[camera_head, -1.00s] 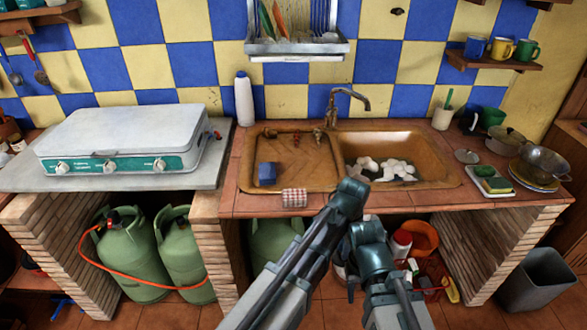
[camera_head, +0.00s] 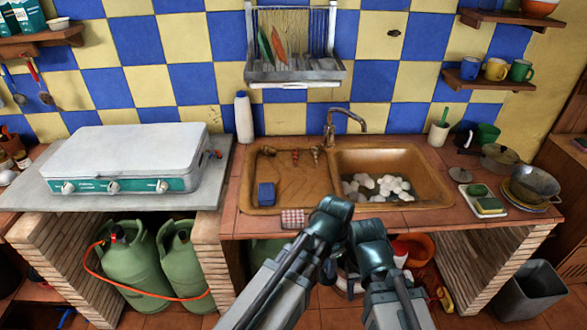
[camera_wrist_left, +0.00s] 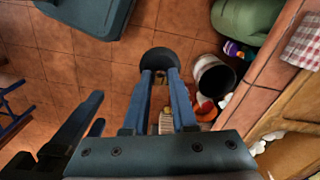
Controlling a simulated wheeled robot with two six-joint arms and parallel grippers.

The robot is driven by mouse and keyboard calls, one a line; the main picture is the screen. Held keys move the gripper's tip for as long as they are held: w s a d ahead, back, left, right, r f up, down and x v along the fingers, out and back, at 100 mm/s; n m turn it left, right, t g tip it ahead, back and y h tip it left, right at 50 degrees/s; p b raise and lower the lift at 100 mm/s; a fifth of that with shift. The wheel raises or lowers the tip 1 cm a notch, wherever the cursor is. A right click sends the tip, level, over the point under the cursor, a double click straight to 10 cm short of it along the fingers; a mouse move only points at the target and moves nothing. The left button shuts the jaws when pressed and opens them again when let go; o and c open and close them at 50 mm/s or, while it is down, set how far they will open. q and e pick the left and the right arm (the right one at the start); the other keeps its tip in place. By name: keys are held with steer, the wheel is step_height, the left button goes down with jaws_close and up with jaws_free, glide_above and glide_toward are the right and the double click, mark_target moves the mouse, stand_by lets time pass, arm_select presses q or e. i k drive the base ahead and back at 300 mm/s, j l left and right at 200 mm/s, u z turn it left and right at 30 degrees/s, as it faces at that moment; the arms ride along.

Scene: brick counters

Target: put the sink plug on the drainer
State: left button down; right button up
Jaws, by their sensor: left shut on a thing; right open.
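The sink plug (camera_wrist_left: 160,61), a dark round disc, is between the fingertips of my left gripper (camera_wrist_left: 160,76) in the left wrist view. The fingers are shut on it, above the tiled floor in front of the counter. In the head view my left gripper's wrist (camera_head: 333,212) is at the counter's front edge and hides its fingers and the plug. My right gripper's wrist (camera_head: 370,240) is lower and to the right; its fingers are hard to make out. The brown drainer (camera_head: 305,187) is the left half of the sink unit, beyond my left arm.
A blue block (camera_head: 266,194) stands on the drainer's left side. A checked cloth (camera_head: 292,218) lies on the front edge. The basin (camera_head: 420,165) right of it holds white suds. A tap (camera_head: 345,118) rises behind. The drainer's middle is clear.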

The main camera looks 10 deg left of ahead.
mark_target(306, 193)
steer(key=i, duration=0.9)
